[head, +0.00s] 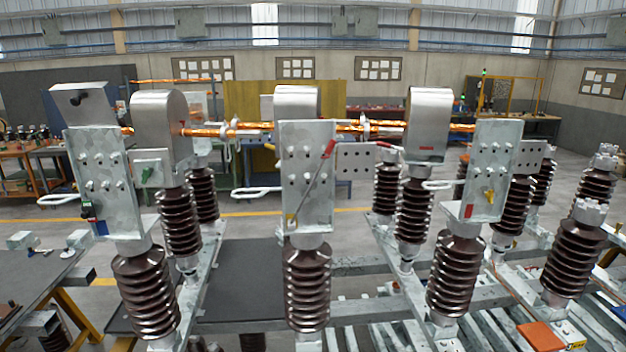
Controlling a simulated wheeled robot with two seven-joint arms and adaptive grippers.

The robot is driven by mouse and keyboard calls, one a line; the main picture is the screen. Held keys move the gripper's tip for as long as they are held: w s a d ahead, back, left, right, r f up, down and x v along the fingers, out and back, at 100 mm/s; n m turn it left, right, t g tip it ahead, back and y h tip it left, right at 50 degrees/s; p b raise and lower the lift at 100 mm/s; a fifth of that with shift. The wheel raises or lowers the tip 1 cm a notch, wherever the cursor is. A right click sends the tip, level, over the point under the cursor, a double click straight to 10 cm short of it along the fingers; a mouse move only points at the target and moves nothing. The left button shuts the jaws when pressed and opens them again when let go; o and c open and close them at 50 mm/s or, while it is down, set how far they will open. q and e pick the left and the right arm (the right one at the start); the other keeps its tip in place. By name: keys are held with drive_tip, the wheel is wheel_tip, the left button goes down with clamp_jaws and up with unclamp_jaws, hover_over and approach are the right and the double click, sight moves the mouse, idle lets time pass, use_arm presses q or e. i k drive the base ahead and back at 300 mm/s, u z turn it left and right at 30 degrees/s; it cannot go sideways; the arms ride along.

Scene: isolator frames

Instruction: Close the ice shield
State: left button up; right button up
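Three rounded silver metal hoods, which look like ice shields, stand in a row behind the front plates: a left one (161,130), a middle one (298,102) and a right one (427,125). A boxy grey metal cover (84,104) with a black knob sits at the far left on top of a bolted plate (105,172). I cannot tell which of these is the task's ice shield, or whether any is open or shut. Copper rods (340,128) run between the hoods. Neither of my grippers shows in the head view.
Brown ribbed insulators (307,285) carry the bolted plates, including a middle plate (306,215) with a red-handled lever. Metal loops (257,192) stick out left of the plates. A dark table (45,275) stands at the left. Steel beams cross below.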

sight(81, 104)
drive_tip(key=z, duration=2)
drive_tip(key=k, duration=1.05)
drive_tip(key=u, duration=1.6)
drive_tip(key=i, duration=0.5)
drive_tip(key=u, duration=0.05)
